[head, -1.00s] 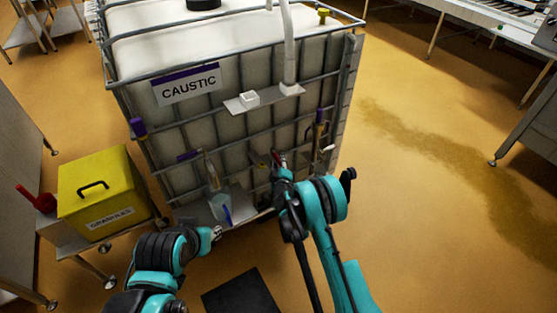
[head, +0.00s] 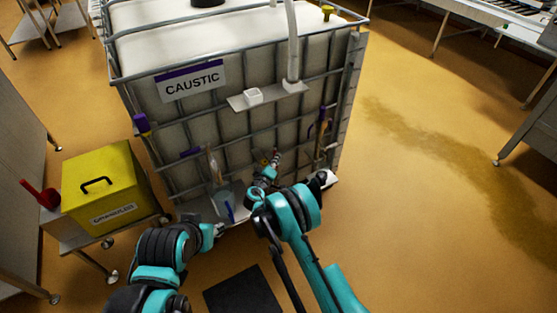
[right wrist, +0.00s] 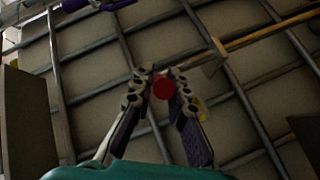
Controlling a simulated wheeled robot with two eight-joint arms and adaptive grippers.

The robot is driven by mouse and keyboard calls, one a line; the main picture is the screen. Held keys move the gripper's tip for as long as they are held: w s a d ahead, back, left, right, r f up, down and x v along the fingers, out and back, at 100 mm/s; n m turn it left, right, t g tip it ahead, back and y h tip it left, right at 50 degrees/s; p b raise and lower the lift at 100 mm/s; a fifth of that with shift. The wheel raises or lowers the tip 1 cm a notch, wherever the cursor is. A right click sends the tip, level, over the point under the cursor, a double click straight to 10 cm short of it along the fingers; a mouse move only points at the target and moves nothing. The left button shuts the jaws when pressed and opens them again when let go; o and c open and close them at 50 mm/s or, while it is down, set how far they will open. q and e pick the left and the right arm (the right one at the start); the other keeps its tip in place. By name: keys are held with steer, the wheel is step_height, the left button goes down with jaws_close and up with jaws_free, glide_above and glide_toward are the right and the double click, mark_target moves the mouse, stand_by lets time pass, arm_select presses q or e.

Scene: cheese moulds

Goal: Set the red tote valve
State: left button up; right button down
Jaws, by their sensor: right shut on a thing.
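The white caged tote (head: 215,42) labelled CAUSTIC stands in front of me. My right gripper (head: 272,162) is at the lower middle of its front cage. In the right wrist view, my right gripper (right wrist: 160,90) has its two fingers closed in on a small round red valve part (right wrist: 163,88). The rest of the valve is hidden by the fingers or too dark to tell. My left gripper (head: 217,231) is low in front of the tote, beside a clear jug (head: 222,204); its fingers are too small to read.
A yellow lidded box (head: 103,185) and a red scoop (head: 46,196) are on a low cart at left. A small shelf (head: 270,95) with a white cup is on the tote front. A black mat (head: 245,292) lies on the floor. The floor at right is clear, with a dark wet streak.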

steer(key=shift+a+h, duration=0.15)
steer(key=shift+h, duration=0.15)
steer(key=c, duration=1.5)
jaws_free()
steer(key=shift+o, duration=1.1)
steer(key=r, duration=0.5)
steer(key=shift+w+r, duration=0.2)
steer(key=shift+w, duration=0.2)
steer(key=r, duration=0.2)
steer(key=s+r, duration=0.1)
steer(key=r, duration=0.1)
steer(key=shift+s, duration=0.1)
steer(key=shift+c, duration=1)
steer(key=shift+w+r, duration=0.2)
steer(key=shift+w, duration=0.05)
steer(key=shift+r, duration=0.15)
